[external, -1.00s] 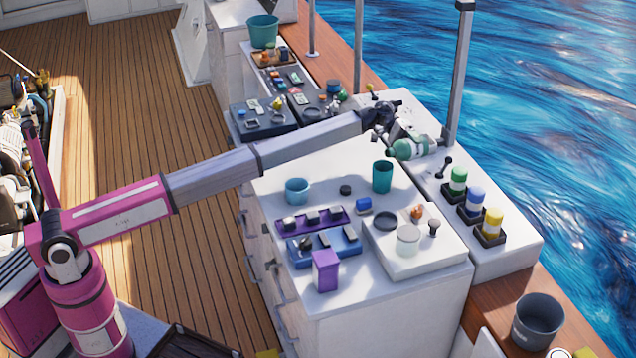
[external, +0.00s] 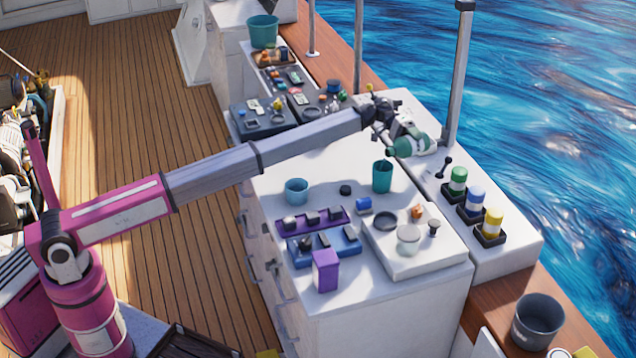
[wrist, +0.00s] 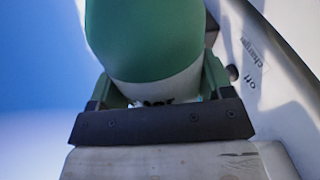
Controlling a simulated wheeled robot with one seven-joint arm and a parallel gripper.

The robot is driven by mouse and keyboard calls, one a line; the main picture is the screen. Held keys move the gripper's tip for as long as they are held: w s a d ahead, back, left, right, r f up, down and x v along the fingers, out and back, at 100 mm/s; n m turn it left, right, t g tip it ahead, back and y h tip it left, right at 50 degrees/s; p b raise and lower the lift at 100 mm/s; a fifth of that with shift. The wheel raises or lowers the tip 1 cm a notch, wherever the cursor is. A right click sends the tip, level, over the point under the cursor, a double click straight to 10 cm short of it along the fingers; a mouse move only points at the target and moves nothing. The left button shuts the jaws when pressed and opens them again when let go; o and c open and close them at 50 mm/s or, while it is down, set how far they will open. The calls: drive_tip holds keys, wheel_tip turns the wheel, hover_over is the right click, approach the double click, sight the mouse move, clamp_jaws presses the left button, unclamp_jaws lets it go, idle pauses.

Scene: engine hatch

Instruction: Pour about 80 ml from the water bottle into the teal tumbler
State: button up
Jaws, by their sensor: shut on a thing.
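The water bottle (external: 408,148) is green with a white label band. My gripper (external: 408,132) is shut around it and holds it tilted, near horizontal, above the counter. In the wrist view the bottle (wrist: 145,40) fills the top middle between my gripper's fingers (wrist: 160,92), with part of its label lettering showing. The teal tumbler (external: 382,177) stands upright on the white counter, below and slightly left of the bottle, its rim apart from the bottle. I cannot make out any water stream or the level inside the tumbler.
A light blue mug (external: 296,191) and a black puck (external: 345,190) stand left of the tumbler. A blue cylinder (external: 363,204) and a white board (external: 410,262) with dishes lie in front. Green, blue and yellow canisters (external: 475,200) stand right. A railing post (external: 457,80) rises behind.

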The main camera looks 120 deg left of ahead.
sight(408, 153)
drive_tip(key=shift+w+a+r, duration=0.1)
drive_tip(key=shift+a, duration=0.1)
drive_tip(key=shift+a, duration=0.1)
drive_tip(key=shift+r+m+p, duration=0.3)
drive_tip(key=shift+r+p, duration=0.05)
drive_tip(key=shift+p, duration=0.1)
idle(1.2)
drive_tip(key=shift+f, duration=0.1)
drive_tip(key=f+n, duration=0.2)
drive_tip(key=f+h, duration=0.1)
drive_tip(key=shift+w+a+f+n+g, duration=0.3)
drive_tip(key=shift+a+f+n, duration=0.05)
drive_tip(key=shift+a+n, duration=0.05)
drive_tip(key=shift+s+d+f+n, duration=0.1)
drive_tip(key=shift+d+f+n, duration=0.05)
drive_tip(key=shift+f+n, duration=0.3)
idle(1.4)
